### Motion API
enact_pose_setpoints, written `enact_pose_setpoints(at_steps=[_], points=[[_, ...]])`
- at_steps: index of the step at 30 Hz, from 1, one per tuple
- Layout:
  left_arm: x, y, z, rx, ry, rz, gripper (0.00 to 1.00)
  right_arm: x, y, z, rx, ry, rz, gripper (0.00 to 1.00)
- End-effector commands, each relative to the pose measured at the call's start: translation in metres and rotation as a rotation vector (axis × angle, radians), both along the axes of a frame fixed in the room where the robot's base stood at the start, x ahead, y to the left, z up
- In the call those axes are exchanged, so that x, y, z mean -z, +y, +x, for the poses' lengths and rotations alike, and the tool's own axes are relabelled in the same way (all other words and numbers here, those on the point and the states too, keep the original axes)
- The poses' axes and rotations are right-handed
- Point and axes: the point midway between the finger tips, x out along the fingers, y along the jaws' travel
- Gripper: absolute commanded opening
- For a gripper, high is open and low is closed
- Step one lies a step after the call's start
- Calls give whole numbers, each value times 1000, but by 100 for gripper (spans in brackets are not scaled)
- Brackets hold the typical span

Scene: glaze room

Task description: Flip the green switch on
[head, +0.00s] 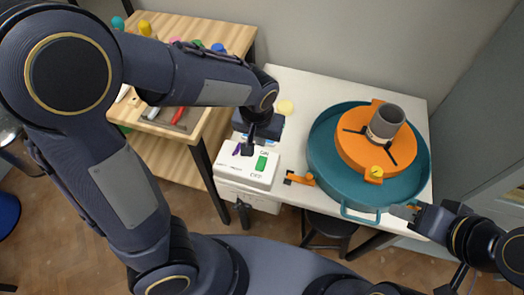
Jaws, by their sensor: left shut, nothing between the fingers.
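A green switch (261,163) sits on the top face of a white box (230,172) at the table's front left. Dark lettering is above and below it, seemingly ON on the far side and OFF on the near side. I cannot tell which way the switch is tilted. A purple switch (237,150) is to its left, partly hidden by my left gripper. My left gripper (247,149) is shut and empty, pointing down just left of and behind the green switch. My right gripper (402,211) is at the teal basin's front right edge; its fingers are too small to read.
A teal basin (322,172) with an orange wheel disc (352,153) and a grey cup (386,122) fills the right of the white table (300,82). An orange-handled piece (299,179) lies at the front edge. A wooden shelf (180,27) with tools stands left.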

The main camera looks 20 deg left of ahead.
Motion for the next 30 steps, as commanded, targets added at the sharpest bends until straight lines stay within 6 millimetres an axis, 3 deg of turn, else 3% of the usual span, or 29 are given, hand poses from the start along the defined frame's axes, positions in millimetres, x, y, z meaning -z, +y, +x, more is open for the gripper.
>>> enact_pose_setpoints(at_steps=[1,6,12,30], points=[[14,1,1,-1,6,4,0,4,0,0,0,0,0,36],[48,1,6,-1,6,4,0,8,0,0,0,0,0,36],[73,0,11,-1,2,1,0,10,0,0,0,0,0,36],[84,0,15,-1,32,4,0,8,0,0,0,0,0,36]])
